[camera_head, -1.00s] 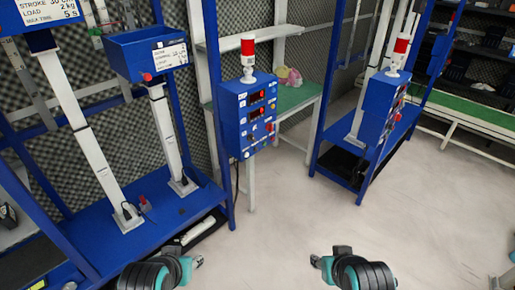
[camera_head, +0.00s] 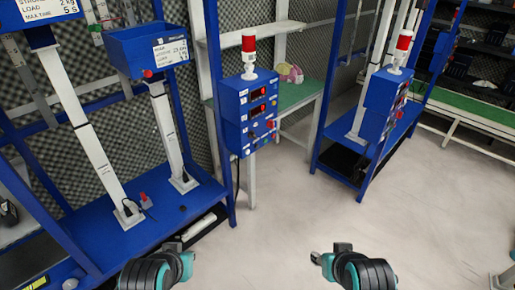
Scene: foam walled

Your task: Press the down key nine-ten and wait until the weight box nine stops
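A blue control box (camera_head: 248,112) with red displays, small keys and a red-and-white signal lamp (camera_head: 249,52) hangs on the blue frame at centre. The key labels are too small to read. A blue weight box (camera_head: 147,52) with a white label stands on a white column at left. A second weight box (camera_head: 40,14) is cut off by the top left edge. I cannot tell which is nine. My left gripper (camera_head: 177,246) and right gripper (camera_head: 319,258) are low in the view, apart from the control box. Their fingers are not clear enough to judge.
A second control box (camera_head: 384,105) with a lamp is on another blue frame (camera_head: 340,160) at right. A green-topped table (camera_head: 297,98) stands behind. The pale floor (camera_head: 290,205) between and in front of the frames is clear.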

